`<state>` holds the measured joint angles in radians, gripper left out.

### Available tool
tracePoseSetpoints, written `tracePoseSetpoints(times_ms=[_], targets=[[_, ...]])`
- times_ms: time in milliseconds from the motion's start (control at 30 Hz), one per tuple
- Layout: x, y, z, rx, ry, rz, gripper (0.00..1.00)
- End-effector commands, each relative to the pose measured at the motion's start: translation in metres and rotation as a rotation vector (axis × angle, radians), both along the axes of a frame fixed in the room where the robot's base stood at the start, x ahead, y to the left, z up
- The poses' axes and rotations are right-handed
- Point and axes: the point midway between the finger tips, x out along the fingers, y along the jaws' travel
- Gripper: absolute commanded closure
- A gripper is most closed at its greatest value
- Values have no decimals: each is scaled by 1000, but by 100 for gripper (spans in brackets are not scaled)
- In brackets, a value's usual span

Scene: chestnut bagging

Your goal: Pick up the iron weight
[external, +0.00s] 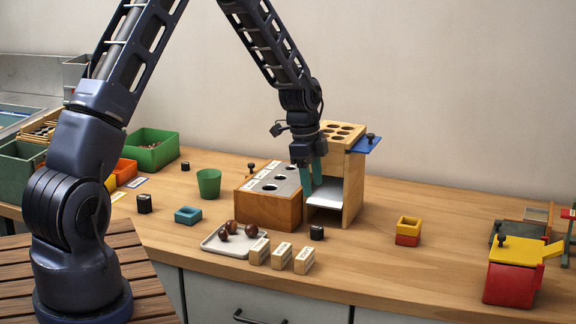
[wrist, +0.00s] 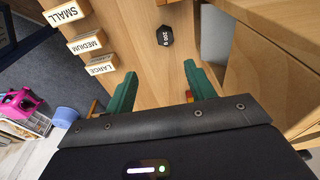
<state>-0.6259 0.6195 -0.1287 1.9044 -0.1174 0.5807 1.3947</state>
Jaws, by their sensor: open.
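A small black weight (external: 316,232) stands on the table in front of the wooden sizing box, right of the labelled blocks. It also shows in the wrist view as a black weight (wrist: 165,36) with a white "200 g" mark, beyond my fingertips and near the line between them. My gripper (external: 311,178) is open, its green fingers pointing down beside the sizing box and above and behind the weight. In the wrist view my gripper (wrist: 161,85) holds nothing. Two more black weights stand to the left: one (external: 144,203) near the table's front and one (external: 185,166) farther back.
The sizing box (external: 285,212) and a taller wooden stand (external: 352,190) flank my fingers closely. A white tray (external: 208,242) with chestnuts and the blocks marked SMALL (wrist: 63,12), MEDIUM (wrist: 87,42) and LARGE (wrist: 102,65) lie near the weight.

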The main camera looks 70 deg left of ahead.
Motion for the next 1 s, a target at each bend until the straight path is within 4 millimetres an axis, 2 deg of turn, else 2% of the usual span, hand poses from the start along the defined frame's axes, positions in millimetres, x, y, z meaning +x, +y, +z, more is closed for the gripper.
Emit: tracePoseSetpoints(times_ms=[33,200,367,600,867,1000], targets=[[0,4,-8,-5,2,-4,45],[1,10,-21,-8,0,-16,45],[3,9,-33,-8,1,-18,45],[6,5,-67,-8,2,-19,45],[8,5,-82,-7,2,-17,45],[12,6,-98,-7,2,-17,45]])
